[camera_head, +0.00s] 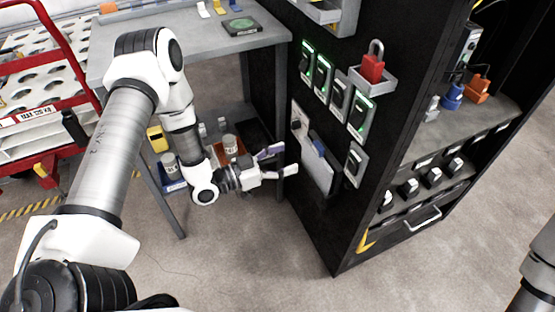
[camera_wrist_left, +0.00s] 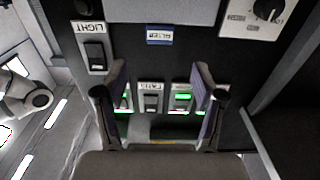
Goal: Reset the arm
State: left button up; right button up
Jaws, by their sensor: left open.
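My left arm reaches in from the left in the head view, and its gripper (camera_head: 279,161) is at the left side of the black cabinet (camera_head: 325,225). The gripper is open, with nothing between its fingers. In the left wrist view the two fingers (camera_wrist_left: 160,88) stand apart in front of a dark panel with switches. A rocker switch marked LIGHT (camera_wrist_left: 95,55) is at the upper left there. Of my right arm, only a grey part shows at the right edge of the head view; its gripper is not in view.
A grey table (camera_head: 215,42) with a lower shelf stands behind my left arm. Several switches with green lights (camera_head: 323,74) and a red padlock (camera_head: 372,67) are on the cabinet. A red cart (camera_head: 75,65) is at the left. The floor in front is clear.

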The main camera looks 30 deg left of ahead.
pick_arm(q)
jog(key=shift+v, duration=1.1)
jog(key=shift+f, duration=0.1)
jog(key=s+d+f+n+g+y, duration=0.1)
jog(key=s+d+f+g+y, duration=0.2)
jog(key=s+d+f+g, duration=0.55)
jog(key=s+a+f+n+g+y, duration=0.3)
jog(key=s+a+f+n+y, duration=0.15)
jog(key=s, duration=0.45)
jog(key=s+a+f+n+g+y, duration=0.3)
jog(key=s+a+f+y, duration=0.15)
jog(key=s, duration=0.45)
notch_tip(320, 180, up, 22)
jog(key=w+p, duration=0.1)
jog(key=p, duration=2.1)
jog(key=shift+d+f+h, duration=0.25)
jog(key=shift+d+h, duration=0.15)
